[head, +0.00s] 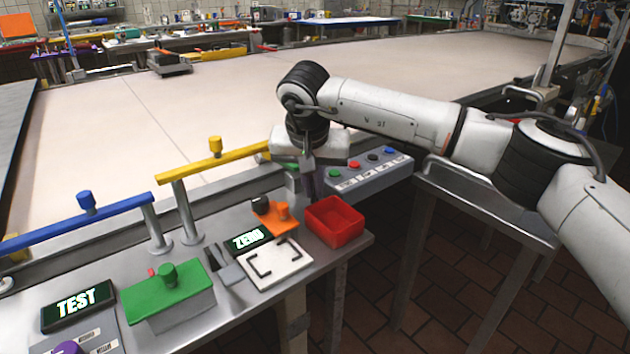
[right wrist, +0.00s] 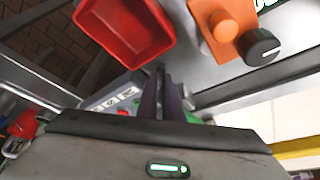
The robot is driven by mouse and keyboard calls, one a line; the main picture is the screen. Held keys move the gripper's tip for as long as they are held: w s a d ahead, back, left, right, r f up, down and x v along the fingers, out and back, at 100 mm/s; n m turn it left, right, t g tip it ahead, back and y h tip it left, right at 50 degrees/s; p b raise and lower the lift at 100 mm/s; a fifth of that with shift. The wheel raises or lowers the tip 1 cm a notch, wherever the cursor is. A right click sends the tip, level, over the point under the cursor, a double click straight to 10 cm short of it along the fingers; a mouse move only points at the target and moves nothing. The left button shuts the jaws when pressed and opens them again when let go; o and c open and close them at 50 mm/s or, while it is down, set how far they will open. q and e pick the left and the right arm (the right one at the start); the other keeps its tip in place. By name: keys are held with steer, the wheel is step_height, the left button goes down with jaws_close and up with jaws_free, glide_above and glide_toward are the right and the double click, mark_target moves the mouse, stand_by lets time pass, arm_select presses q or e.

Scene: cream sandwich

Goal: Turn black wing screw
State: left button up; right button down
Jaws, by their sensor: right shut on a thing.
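My right gripper (head: 308,190) points down between the red bin and the grey button panel. In the right wrist view its dark fingers (right wrist: 162,95) are close together, shut on a small dark thing that is mostly hidden; I cannot tell if it is the black wing screw. The black knob also shows in the right wrist view (right wrist: 259,47), apart from my fingers, with a light mark on top. My left gripper is not in view.
A red bin (head: 335,221) stands at the table's right corner. A button panel (head: 360,174) lies just behind my gripper. A yellow rail (head: 220,161) runs left of it.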

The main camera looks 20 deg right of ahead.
steer(key=shift+r+m, duration=0.1)
steer(key=shift+m, duration=0.4)
steer(key=c, duration=1.9)
jaws_free()
steer(key=v, duration=1)
steer(key=shift+a, duration=0.3)
